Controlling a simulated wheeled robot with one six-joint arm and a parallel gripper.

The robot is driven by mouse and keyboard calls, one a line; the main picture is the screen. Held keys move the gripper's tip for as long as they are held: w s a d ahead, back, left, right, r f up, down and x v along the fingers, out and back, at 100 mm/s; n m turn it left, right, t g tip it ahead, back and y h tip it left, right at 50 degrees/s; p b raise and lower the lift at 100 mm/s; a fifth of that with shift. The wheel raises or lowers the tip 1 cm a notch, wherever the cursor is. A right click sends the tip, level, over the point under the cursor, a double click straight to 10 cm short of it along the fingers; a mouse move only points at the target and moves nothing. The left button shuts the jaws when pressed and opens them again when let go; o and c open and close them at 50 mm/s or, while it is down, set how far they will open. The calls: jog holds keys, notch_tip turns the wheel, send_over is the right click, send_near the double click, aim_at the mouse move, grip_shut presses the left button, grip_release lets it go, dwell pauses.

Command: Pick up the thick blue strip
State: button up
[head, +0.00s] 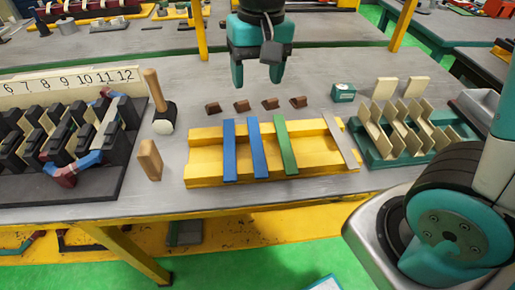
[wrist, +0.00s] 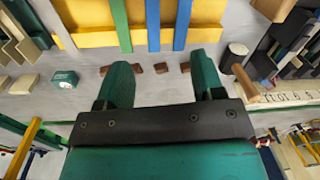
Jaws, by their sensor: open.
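Two blue strips lie side by side across the yellow tray (head: 205,170). The left blue strip (head: 229,150) looks slightly wider than the other blue strip (head: 258,150), but thickness is hard to judge. In the wrist view the wider blue strip (wrist: 182,25) is right of the narrower one (wrist: 153,25). A green strip (head: 285,145) lies right of them in the head view and left of them in the wrist view (wrist: 121,25). My gripper (head: 257,83) is open and empty, above the table behind the tray. Its two fingers show in the wrist view (wrist: 163,72).
Several small brown blocks (head: 241,105) lie between gripper and tray. A pale strip (head: 340,140) crosses the tray's right end. A mallet (head: 162,115) and wooden block (head: 150,160) stand left. A green rack (head: 375,150) and small green box (head: 343,92) are right.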

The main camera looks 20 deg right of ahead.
jog(key=w+f+m, duration=0.2)
jog(key=w, duration=0.1)
send_over(256, 143)
jog(key=shift+h, duration=0.4)
jog(key=f, duration=1.1)
jog(key=shift+w+f, duration=0.2)
jog(key=shift+w, duration=0.05)
jog(key=shift+s+f+p, duration=0.15)
jog(key=shift+f+p, duration=0.15)
jog(key=shift+f, duration=1.15)
jog(key=shift+s+f+p, duration=0.15)
jog(key=shift+f+p, duration=0.1)
jog(key=shift+f, duration=1.2)
jog(key=c, duration=1.1)
jog(key=shift+r, duration=0.15)
